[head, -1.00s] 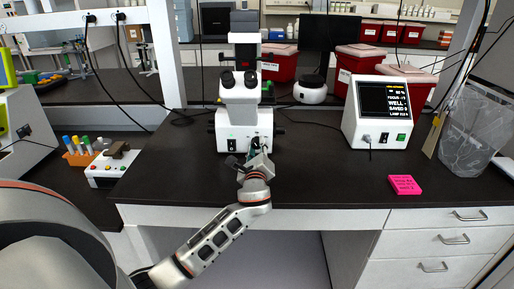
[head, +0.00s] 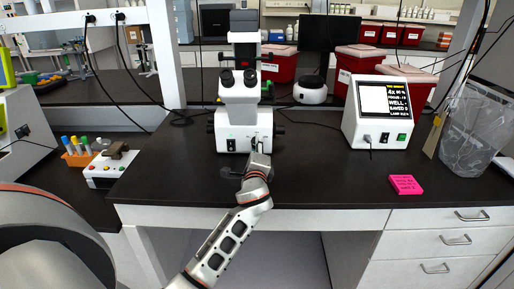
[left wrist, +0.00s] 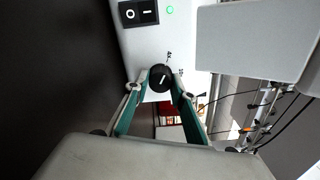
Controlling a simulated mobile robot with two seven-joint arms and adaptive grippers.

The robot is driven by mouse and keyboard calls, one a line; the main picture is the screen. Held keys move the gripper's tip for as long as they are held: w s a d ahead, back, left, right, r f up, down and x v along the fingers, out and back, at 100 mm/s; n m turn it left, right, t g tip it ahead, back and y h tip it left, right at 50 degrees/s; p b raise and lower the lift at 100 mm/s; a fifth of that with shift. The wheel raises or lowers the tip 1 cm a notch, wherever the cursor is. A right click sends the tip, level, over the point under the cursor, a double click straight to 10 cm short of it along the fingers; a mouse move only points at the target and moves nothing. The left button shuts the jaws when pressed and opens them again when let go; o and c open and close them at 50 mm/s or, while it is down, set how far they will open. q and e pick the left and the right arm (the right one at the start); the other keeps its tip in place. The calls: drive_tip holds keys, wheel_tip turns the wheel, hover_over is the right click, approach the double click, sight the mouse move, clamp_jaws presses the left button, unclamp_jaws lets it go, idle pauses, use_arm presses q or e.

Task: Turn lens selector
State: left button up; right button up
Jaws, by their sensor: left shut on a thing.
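The white microscope (head: 240,92) stands on the dark bench in the head view. On its front panel is a round black knob with a white pointer line, the likely lens selector (left wrist: 160,78), seen in the left wrist view. My left gripper (left wrist: 160,84) is shut on this knob, one finger on each side. In the head view my left gripper (head: 259,158) reaches the microscope's lower front and hides the knob. The white display box (head: 379,112) at the right shows yellow and white text, including "4x". My right gripper is not in view.
A black rocker switch (left wrist: 138,12) and a lit green lamp (left wrist: 170,9) sit near the knob. A pink note pad (head: 405,185) lies at the right. A small control box (head: 110,167) and a tube rack (head: 78,154) stand at the left. The bench front is mostly clear.

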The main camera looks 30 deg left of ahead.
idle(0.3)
use_arm(q)
drive_tip(key=o, duration=1.1)
drive_tip(key=v, duration=1.2)
drive_tip(key=shift+s, duration=0.1)
